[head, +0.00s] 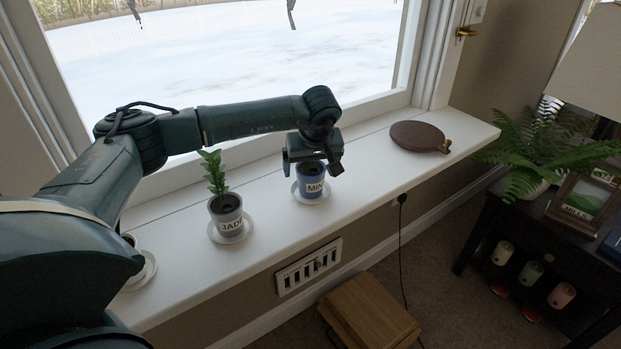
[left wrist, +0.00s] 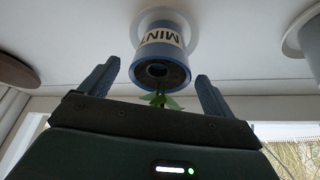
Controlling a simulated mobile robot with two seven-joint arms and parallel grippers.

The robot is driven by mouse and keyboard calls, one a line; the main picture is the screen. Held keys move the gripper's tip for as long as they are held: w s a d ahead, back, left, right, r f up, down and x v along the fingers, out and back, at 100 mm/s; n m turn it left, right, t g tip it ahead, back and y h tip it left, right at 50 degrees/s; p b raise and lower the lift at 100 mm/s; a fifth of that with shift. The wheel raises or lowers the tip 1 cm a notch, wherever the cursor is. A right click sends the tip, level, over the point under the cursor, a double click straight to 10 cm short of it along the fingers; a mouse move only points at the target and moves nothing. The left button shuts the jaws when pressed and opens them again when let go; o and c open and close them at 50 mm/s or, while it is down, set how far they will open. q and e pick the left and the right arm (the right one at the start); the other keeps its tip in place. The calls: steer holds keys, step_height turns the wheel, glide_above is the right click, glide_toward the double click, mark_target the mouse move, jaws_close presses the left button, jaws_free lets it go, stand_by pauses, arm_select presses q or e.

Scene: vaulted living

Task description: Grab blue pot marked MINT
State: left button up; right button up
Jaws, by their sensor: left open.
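The blue pot marked MINT (head: 312,188) stands upright on a white saucer (head: 322,200) on the windowsill. The gripper hides part of its rim and its plant in the head view. In the left wrist view the pot (left wrist: 163,48) appears upside down, with its label, dark soil and small green leaves showing. My left gripper (head: 313,163) is over the pot's top, its arm reaching in from the left. In the left wrist view its two fingers (left wrist: 157,72) are apart, with nothing held between them, and the pot lies beyond their tips. My right gripper is out of view.
A grey pot marked JADE (head: 226,213) with a green plant stands on a saucer to the left. Another saucer (head: 147,272) is partly behind my arm. A brown round board (head: 418,137) lies to the right. The window is behind; the sill's front edge drops off.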

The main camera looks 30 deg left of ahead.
arm_select(q)
steer(key=shift+x, duration=0.8)
steer(key=shift+c, duration=0.3)
steer(key=shift+r, duration=0.1)
steer(key=c, duration=1.2)
